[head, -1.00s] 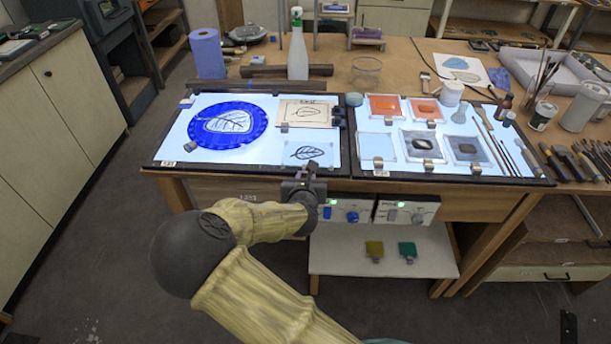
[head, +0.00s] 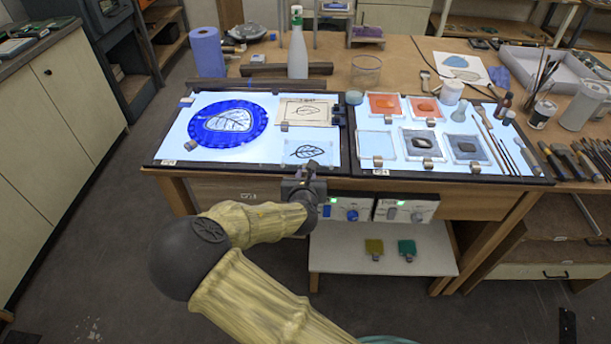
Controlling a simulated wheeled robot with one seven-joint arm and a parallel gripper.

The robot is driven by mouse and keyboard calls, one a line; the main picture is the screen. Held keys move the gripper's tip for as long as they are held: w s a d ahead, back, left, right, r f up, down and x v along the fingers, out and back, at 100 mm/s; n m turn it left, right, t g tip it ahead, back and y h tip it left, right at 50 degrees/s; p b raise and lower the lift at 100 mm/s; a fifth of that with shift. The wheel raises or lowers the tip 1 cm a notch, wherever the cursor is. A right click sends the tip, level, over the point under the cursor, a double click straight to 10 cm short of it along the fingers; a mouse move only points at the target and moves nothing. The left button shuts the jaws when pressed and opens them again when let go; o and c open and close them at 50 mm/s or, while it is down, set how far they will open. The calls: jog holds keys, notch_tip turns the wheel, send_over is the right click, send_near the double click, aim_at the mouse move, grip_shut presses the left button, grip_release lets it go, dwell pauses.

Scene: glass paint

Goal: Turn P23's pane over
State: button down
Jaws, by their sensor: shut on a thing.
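A small clear pane (head: 311,151) with a black leaf drawing lies at the front right of the left light panel. My gripper (head: 308,172) is at the pane's front edge and shut, seemingly on its clip or edge, which the gripper hides. The pane looks about flat, and I cannot tell whether it is lifted. A second leaf sheet (head: 305,111) on a tan ground lies behind it. A blue round piece (head: 254,122) with a pale leaf lies to the left. I cannot read P23 on any label.
The right light panel (head: 460,178) holds several clipped panes, orange ones (head: 384,105) at the back and grey ones (head: 423,144) in front. A spray bottle (head: 297,52) and blue roll (head: 207,52) stand behind. Control boxes (head: 385,210) and a low shelf (head: 380,262) are below the tabletop.

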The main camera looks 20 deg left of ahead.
jog(key=shift+f, duration=0.2)
dwell(0.7)
jog(key=c, duration=1.1)
grip_release()
jog(key=shift+s, duration=0.1)
jog(key=p+v, duration=0.8)
jog(key=v, duration=0.9)
jog(key=shift+s, duration=0.2)
jog(key=shift+d, duration=0.1)
